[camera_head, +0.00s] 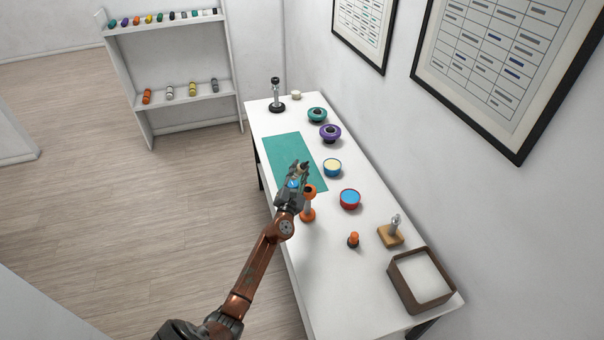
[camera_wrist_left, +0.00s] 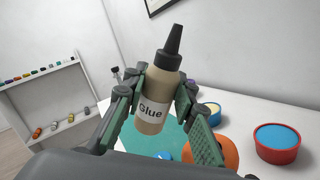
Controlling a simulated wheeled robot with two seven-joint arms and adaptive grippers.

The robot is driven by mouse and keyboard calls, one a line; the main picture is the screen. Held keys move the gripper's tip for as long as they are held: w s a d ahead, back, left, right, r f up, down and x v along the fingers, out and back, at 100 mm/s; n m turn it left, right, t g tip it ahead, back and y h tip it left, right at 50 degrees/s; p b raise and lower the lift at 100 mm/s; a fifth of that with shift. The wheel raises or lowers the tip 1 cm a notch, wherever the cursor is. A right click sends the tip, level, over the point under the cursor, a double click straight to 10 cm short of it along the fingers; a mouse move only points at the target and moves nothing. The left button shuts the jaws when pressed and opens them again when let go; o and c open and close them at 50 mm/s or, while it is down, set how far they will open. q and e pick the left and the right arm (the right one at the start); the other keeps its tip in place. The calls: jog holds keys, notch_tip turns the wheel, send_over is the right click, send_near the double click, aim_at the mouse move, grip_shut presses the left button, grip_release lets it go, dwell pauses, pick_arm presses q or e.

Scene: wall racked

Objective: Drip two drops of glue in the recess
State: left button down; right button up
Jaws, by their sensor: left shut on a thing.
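My left gripper (camera_head: 298,176) is shut on a glue bottle (camera_wrist_left: 158,95), tan with a white "Glue" label and a dark pointed cap. The bottle's nozzle points up in the left wrist view. In the head view the bottle (camera_head: 303,168) is small and sits over the green mat (camera_head: 285,150). A small blue piece (camera_wrist_left: 165,155) shows below the bottle, partly hidden by the gripper. An orange stand (camera_head: 308,215) is right beside the gripper; its rounded top (camera_wrist_left: 215,152) shows in the left wrist view. I cannot make out a recess clearly. My right gripper is not in view.
A blue-topped red tub (camera_head: 349,199), a yellow-topped blue tub (camera_head: 332,167) and purple (camera_head: 330,132) and teal (camera_head: 317,114) rings line the white table's wall side. An orange knob (camera_head: 353,240), wooden block (camera_head: 390,235) and brown tray (camera_head: 398,281) stand nearer. Framed charts hang on the wall.

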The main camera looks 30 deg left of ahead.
aim_at(293, 177)
pick_arm(q)
jog(key=shift+s+a+f+m+t+h+b, duration=0.2)
jog(key=shift+f+m+b, duration=0.5)
jog(key=shift+b, duration=0.55)
jog(key=shift+w+a+f+m+t+h+b, duration=0.1)
jog(key=shift+w+a+f+m+t+b, duration=0.2)
jog(key=shift+f+m+b, duration=0.7)
jog(key=shift+s+a+f+m+t+h+b, duration=0.1)
jog(key=shift+s+a+f+m+b, duration=0.35)
jog(key=shift+b, duration=1)
jog(key=shift+w+d+r+p, duration=0.2)
jog(key=shift+w+r+p, duration=0.1)
jog(key=shift+r, duration=0.15)
jog(key=shift+r, duration=0.1)
jog(key=shift+f, duration=0.35)
jog(key=shift+a+r+m, duration=0.1)
jog(key=shift+m, duration=0.15)
jog(key=shift+s+a+r+m+b, duration=0.1)
jog(key=shift+r+m+b, duration=0.15)
jog(key=shift+m+b, duration=0.25)
jog(key=shift+a+r+m+h, duration=0.2)
jog(key=shift+m+h, duration=0.1)
jog(key=shift+m, duration=0.4)
jog(key=shift+a+r+m+t+h+b, duration=0.1)
jog(key=shift+r+m+t+h+b, duration=0.25)
jog(key=shift+m, duration=0.65)
